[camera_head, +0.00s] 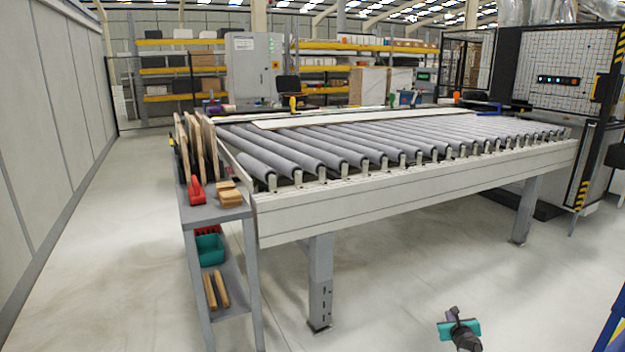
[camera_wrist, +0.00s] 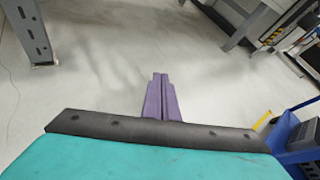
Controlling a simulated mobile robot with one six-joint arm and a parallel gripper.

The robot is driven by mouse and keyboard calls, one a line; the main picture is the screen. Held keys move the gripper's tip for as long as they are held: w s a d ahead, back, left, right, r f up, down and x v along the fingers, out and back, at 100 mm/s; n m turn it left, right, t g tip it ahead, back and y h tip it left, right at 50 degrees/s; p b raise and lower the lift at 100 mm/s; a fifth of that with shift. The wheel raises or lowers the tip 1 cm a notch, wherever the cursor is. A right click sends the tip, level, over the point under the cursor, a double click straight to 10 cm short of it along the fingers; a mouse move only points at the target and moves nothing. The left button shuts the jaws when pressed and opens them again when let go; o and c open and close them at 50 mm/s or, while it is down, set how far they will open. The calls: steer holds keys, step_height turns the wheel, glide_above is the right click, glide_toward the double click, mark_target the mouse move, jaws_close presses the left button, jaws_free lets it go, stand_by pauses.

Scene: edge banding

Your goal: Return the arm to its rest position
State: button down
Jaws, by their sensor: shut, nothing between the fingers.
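My gripper (camera_head: 459,329) shows at the bottom right of the head view, low over the floor in front of the roller table. Its teal and dark body is small there and its fingers are hard to make out. In the wrist view the two purple fingers of my gripper (camera_wrist: 160,78) lie side by side, shut with nothing between them. They point out over bare floor. A teal and dark part fills the bottom of that view.
The roller table (camera_head: 420,180) stands ahead on grey legs. A small grey shelf cart (camera_head: 222,277) with boards, wood blocks and bins is at its left end. A blue cart (camera_wrist: 290,140) is at the wrist view's right. The floor (camera_head: 400,265) between is clear.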

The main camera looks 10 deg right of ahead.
steer(key=s+a+f+n+g+y+p, duration=0.1)
steer(key=a+f+n+y+p, duration=0.25)
steer(key=a, duration=0.95)
steer(key=a+f+n+g+y+p, duration=0.1)
steer(key=a+f+n+y+p, duration=0.3)
steer(key=a, duration=0.9)
steer(key=s+a+f+n+g+p, duration=0.1)
steer(key=s+a+n+g+p, duration=0.1)
steer(key=s+a+n, duration=0.6)
steer(key=s+a+f+n+g+p, duration=0.1)
steer(key=s+a+n+g+p, duration=0.15)
steer(key=s+a, duration=0.65)
steer(key=s+a+f+n+g+p, duration=0.2)
steer(key=s+a+n+g+p, duration=0.4)
steer(key=s, duration=1)
steer(key=s+d+r+n+g+h+b, duration=0.2)
steer(key=s+n+g, duration=0.3)
steer(key=s+n, duration=0.8)
steer(key=shift+s+d+r+h, duration=0.35)
steer(key=shift+s+d+r, duration=0.15)
steer(key=shift+d+r, duration=0.2)
